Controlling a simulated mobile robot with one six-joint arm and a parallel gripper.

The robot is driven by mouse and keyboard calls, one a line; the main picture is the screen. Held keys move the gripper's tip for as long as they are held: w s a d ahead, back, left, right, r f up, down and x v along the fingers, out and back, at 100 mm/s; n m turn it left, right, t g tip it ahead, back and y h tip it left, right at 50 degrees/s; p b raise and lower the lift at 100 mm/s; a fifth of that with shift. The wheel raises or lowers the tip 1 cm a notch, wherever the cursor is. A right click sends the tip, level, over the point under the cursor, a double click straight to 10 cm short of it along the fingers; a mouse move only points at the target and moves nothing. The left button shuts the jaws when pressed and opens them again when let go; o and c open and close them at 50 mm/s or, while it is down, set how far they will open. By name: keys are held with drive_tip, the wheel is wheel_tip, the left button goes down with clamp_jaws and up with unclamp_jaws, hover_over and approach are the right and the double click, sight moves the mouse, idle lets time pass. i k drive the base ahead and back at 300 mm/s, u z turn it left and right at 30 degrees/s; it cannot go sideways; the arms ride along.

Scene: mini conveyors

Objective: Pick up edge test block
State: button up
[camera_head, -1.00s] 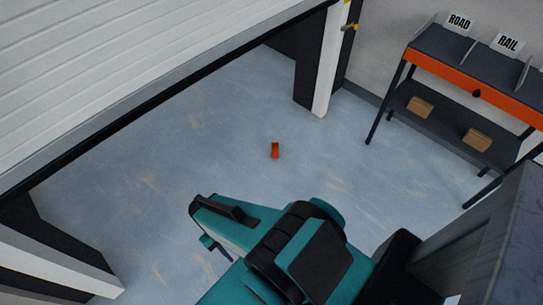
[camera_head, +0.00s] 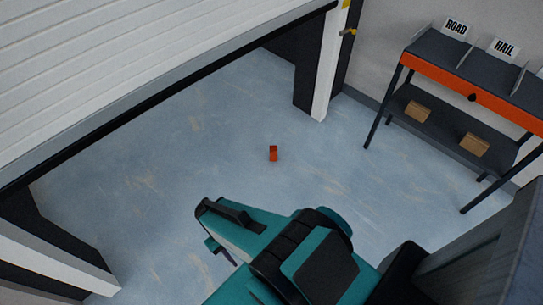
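A small orange-red block (camera_head: 273,154) stands on the blue-grey floor near the middle of the view; it looks like the edge test block, though no label can be read. My arm, teal and black, reaches in from the bottom. The end of it with my gripper (camera_head: 213,228) is in the lower middle, nearer to me and to the left of the block, clearly apart from it. The fingers are mostly hidden by the arm, so their opening cannot be told.
A shelf unit (camera_head: 432,67) with ROAD and RAIL signs stands at the right, with two brown boxes on its lower shelf. A white shutter (camera_head: 130,60) hangs over an opening at the left, with a white post (camera_head: 328,70). The floor around the block is clear.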

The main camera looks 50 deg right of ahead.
sight(274, 148)
drive_tip(key=z, duration=0.05)
drive_tip(key=i, duration=0.95)
drive_tip(key=u, duration=0.05)
